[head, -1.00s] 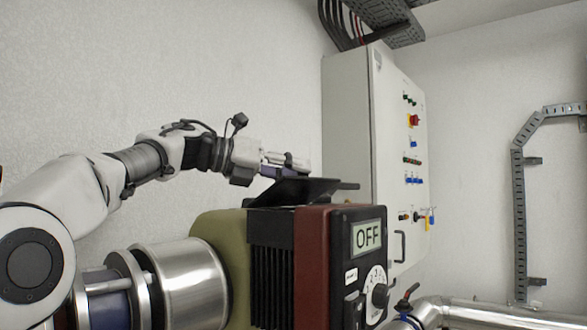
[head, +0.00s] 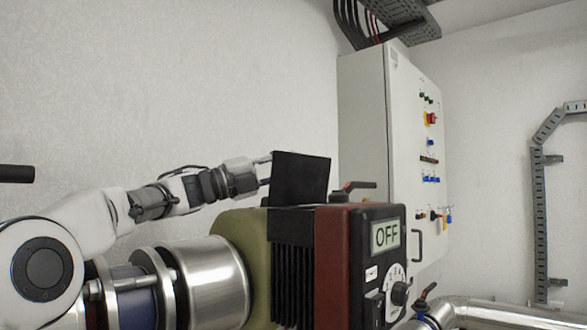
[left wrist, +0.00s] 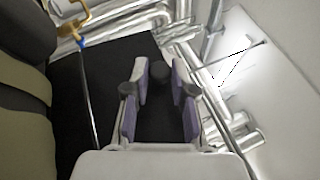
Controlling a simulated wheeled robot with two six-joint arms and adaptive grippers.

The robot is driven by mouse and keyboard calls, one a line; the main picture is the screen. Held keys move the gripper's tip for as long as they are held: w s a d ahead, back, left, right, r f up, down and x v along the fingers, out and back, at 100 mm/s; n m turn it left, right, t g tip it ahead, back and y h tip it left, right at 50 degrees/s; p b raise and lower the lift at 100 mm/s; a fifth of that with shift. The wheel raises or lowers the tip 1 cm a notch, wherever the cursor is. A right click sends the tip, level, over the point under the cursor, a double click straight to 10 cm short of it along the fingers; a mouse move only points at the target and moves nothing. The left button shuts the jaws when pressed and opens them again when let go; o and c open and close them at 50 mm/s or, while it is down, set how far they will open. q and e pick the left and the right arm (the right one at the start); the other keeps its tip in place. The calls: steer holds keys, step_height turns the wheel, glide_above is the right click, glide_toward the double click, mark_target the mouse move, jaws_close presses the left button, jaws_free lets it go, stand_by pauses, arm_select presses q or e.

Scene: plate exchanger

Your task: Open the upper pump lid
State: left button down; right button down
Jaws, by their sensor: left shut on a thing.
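The pump lid (head: 301,178) is a black plate standing steeply raised on top of the pump's black ribbed housing (head: 291,262). The pump has a dark red block and a front panel (head: 388,262) whose display reads OFF. My left gripper (head: 266,172) is at the lid's left edge, shut on it; its fingertips are partly hidden by the plate. In the left wrist view, the purple-padded fingers (left wrist: 160,105) have black surface between them, and the black plate (left wrist: 85,100) fills much of the picture. My right gripper does not show.
A grey control cabinet (head: 365,120) stands behind the pump. Steel pipes (head: 480,312) run at lower right. A black bar (head: 15,174) enters at the left edge. Space above the lid is clear.

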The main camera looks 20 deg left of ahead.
arm_select(q)
steer(key=shift+w+a+f+n+t, duration=0.25)
steer(key=shift+a+n+t, duration=0.25)
steer(key=shift+n, duration=0.4)
steer(key=shift+f, duration=0.1)
steer(key=c, duration=1)
jaws_free()
steer(key=shift+s, duration=0.1)
steer(key=shift+a, duration=0.1)
